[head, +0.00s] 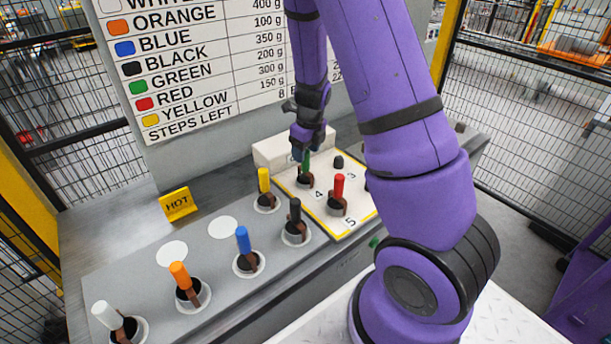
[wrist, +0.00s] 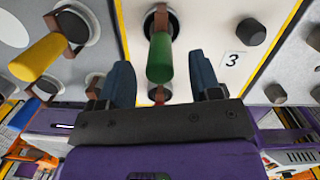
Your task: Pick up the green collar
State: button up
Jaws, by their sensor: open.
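The green collar (head: 306,163) stands on the cream numbered panel, with a brown base part in a round socket under it. My gripper (head: 306,152) is right above and around its upper end, at the end of my purple arm. In the wrist view the green collar (wrist: 160,58) shows between the two dark blue fingers of my gripper (wrist: 165,80), with gaps on both sides. The fingers are open and hold nothing. I cannot tell how deep the collar reaches between them.
The red collar (head: 339,186) stands close by on the cream panel (head: 352,226). Yellow (head: 264,181), black (head: 295,210), blue (head: 243,239), orange (head: 179,274) and white (head: 106,315) ones stand on the grey bench. A yellow HOT sign (head: 176,204) stands behind. A dark knob (head: 338,162) is nearby.

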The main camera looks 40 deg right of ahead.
jog(key=shift+w+f, duration=0.15)
jog(key=shift+f, duration=0.55)
jog(key=shift+w+f, duration=0.1)
jog(key=shift+f, duration=0.6)
grip_shut()
jog(key=shift+r, duration=0.15)
notch_tip(320, 180, up, 15)
dwell(0.4)
